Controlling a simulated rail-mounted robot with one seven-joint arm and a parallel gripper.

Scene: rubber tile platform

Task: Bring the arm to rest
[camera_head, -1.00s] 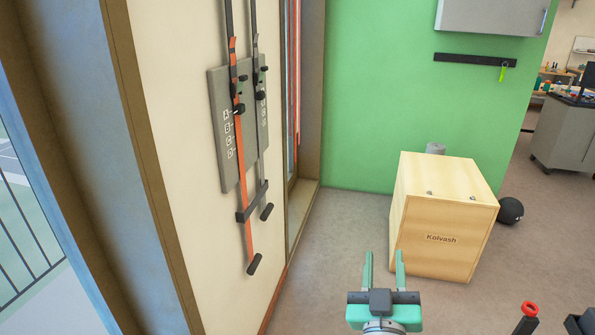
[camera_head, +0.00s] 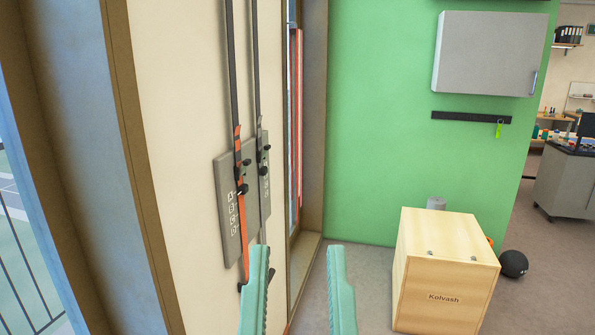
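My gripper (camera_head: 298,290) shows at the bottom centre of the head view. Its two green fingers point up and stand wide apart, with nothing between them. The left finger overlaps the lower end of the orange strap on the wall panel in the picture; I cannot tell whether they touch. The right finger is left of the wooden box, with a gap between them in the picture. The gripper's base and the rest of my arm are out of view.
A grey panel (camera_head: 226,206) with orange and black straps (camera_head: 243,218) hangs on the cream wall at left. A wooden box (camera_head: 446,290) marked "Kolvash" stands on the floor at right, with a black ball (camera_head: 513,264) beside it. A grey cabinet (camera_head: 487,55) hangs on the green wall.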

